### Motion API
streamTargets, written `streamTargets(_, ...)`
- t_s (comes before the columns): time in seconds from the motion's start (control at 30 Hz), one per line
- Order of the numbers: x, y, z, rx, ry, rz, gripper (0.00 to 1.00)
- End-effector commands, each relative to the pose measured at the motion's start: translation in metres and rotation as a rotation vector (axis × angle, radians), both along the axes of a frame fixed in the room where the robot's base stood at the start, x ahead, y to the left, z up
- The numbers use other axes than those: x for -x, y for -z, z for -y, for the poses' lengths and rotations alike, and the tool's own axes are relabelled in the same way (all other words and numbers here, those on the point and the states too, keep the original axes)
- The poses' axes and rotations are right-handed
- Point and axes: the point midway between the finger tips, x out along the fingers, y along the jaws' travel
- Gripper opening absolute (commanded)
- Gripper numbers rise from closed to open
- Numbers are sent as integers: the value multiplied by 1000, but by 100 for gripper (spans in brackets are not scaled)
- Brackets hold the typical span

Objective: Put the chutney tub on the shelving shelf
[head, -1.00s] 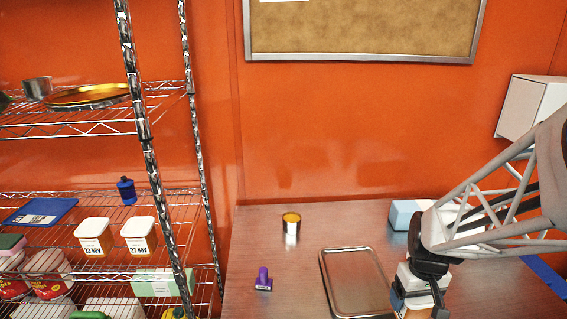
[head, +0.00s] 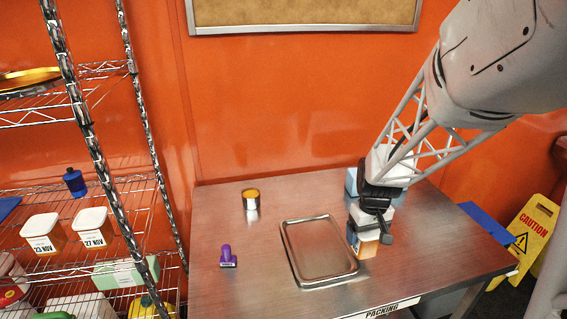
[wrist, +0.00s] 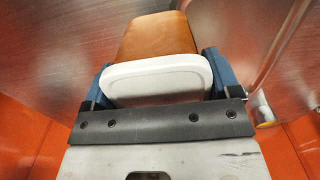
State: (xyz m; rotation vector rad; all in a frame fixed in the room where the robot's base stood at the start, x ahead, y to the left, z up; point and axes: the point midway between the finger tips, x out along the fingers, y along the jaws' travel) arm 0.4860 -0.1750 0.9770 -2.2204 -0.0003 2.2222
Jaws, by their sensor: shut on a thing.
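The chutney tub (head: 367,243), orange-brown with a white lid, is between the fingers of my gripper (head: 369,228), just right of the metal tray. In the wrist view the tub (wrist: 155,38) has its white lid towards the camera, with a blue finger on each side. I cannot tell whether its base touches the table. The wire shelving (head: 120,255) stands at the left. Its middle shelf holds two similar white-lidded tubs, a left one (head: 42,234) and a right one (head: 92,228), with labels.
On the steel table (head: 215,290) are an empty tray (head: 320,255), a purple stamp (head: 227,257), an open tin (head: 251,200) and a light blue box (head: 351,181). The shelving has upright posts (head: 82,130). A blue bottle (head: 75,182) stands behind the shelf tubs. A yellow caution sign (head: 530,240) stands at right.

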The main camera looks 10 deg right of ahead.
Motion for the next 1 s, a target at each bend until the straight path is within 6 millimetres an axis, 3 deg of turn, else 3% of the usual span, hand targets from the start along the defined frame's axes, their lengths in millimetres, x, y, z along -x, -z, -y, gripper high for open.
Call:
streamTargets(0.5, -55, 5, 20, 0, 0, 1, 49)
streamTargets(1.0, -61, 5, 22, 1, 0, 1, 49)
